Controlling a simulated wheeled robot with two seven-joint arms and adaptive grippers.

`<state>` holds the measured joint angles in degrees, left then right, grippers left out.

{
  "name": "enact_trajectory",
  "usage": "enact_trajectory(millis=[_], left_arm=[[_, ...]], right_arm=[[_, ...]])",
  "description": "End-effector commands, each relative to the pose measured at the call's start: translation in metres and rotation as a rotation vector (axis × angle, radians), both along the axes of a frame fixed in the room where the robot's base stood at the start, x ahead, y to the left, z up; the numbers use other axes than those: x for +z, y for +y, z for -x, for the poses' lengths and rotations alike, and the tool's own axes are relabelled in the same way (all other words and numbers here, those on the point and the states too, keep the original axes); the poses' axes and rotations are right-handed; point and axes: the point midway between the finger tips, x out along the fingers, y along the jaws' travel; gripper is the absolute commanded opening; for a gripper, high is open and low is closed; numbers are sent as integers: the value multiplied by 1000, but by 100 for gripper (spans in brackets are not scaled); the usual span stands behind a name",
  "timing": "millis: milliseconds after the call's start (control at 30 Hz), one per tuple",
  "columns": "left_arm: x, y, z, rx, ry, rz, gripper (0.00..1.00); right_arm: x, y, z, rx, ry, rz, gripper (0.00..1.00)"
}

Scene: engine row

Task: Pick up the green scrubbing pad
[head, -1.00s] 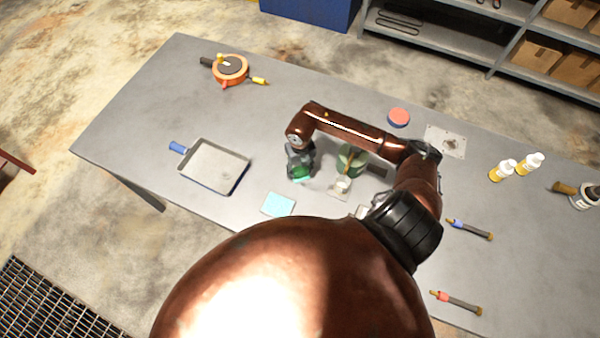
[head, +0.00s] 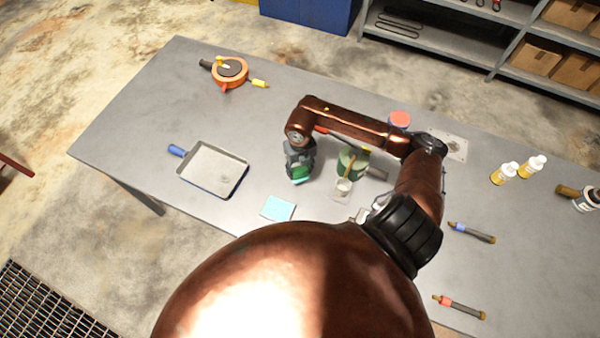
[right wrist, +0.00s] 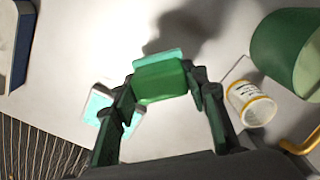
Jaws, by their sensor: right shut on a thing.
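The green scrubbing pad (right wrist: 160,81) is between the fingers of my right gripper (right wrist: 158,88) in the right wrist view. The gripper is shut on it. The pad has a green face and a lighter teal edge. In the head view my right gripper (head: 299,172) points down over the table, with the pad (head: 300,172) partly hidden by it. A shadow lies on the table near the pad in the wrist view. My left gripper does not show.
A light blue pad (head: 278,208) lies on the table (head: 130,120). A tray with a blue handle (head: 212,170) stands left of the gripper. A green container (head: 350,163) and a small white cup (head: 343,186) stand close on the right.

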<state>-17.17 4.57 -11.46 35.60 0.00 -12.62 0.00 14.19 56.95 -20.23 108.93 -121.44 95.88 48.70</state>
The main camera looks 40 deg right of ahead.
Motion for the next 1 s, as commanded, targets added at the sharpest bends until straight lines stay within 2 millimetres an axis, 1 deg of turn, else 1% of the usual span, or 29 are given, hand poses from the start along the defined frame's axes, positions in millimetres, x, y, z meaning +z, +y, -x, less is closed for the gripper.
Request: enact_trajectory(millis=[33,167,300,400,500,700,1000], left_arm=[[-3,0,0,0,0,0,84],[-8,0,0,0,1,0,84],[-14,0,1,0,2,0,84],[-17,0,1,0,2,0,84],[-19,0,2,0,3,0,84],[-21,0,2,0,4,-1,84],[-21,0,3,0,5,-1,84]], right_arm=[[12,7,7,8,-5,3,12],[43,24,26,7,-5,3,12],[58,49,52,8,-3,0,12],[68,63,67,6,-3,0,12],[75,73,79,4,-2,1,12],[83,84,92,2,-1,1,12],[84,86,94,0,0,1,12]])
